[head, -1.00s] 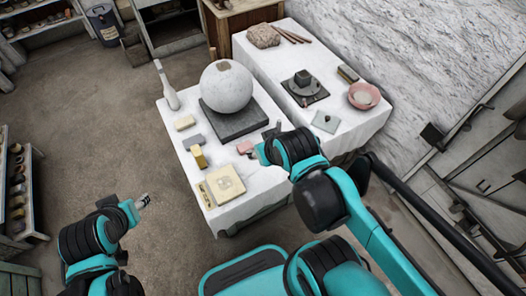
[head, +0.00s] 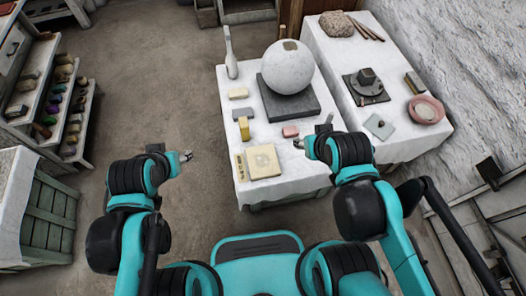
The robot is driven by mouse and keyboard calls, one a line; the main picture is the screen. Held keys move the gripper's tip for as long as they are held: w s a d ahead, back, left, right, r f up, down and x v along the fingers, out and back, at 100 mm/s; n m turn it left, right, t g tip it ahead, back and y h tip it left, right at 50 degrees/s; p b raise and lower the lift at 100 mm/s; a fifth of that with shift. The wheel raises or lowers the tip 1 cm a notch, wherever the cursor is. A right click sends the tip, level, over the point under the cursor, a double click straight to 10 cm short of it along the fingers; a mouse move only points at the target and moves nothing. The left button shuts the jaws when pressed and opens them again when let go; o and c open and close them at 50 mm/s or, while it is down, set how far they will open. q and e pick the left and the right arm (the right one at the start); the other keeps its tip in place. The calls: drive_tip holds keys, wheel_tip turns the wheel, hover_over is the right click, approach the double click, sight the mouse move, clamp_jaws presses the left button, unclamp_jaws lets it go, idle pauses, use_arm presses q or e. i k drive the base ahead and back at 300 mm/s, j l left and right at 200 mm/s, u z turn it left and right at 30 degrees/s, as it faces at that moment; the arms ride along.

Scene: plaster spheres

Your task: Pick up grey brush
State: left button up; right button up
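I cannot surely pick out a grey brush. A small flat grey block (head: 243,113) lies on the near white-covered table (head: 285,193), between a cream block and a yellow block; its details are too small to tell. My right gripper (head: 299,143) is over the near table's right part, close to a pink block (head: 290,132). My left gripper (head: 187,155) is in front of the floor, left of the table and apart from it. Both gripper tips look empty, but are too small to show whether they are open.
A large plaster sphere (head: 287,68) stands on a dark slab (head: 291,102). A pale bottle-shaped thing (head: 231,58) stands at the back left. A yellow box (head: 263,162) lies in front. A second table (head: 415,151) is at right, shelves (head: 75,150) at left. Floor between is clear.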

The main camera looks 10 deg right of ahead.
sight(330, 119)
drive_tip(key=l+u, duration=0.15)
drive_tip(key=l, duration=0.4)
drive_tip(key=l+u, duration=0.2)
drive_tip(key=l, duration=0.35)
drive_tip(key=k+l+u, duration=0.15)
drive_tip(key=l, duration=0.4)
drive_tip(key=k+l+u, duration=0.2)
drive_tip(key=l, duration=0.3)
drive_tip(key=i, duration=0.1)
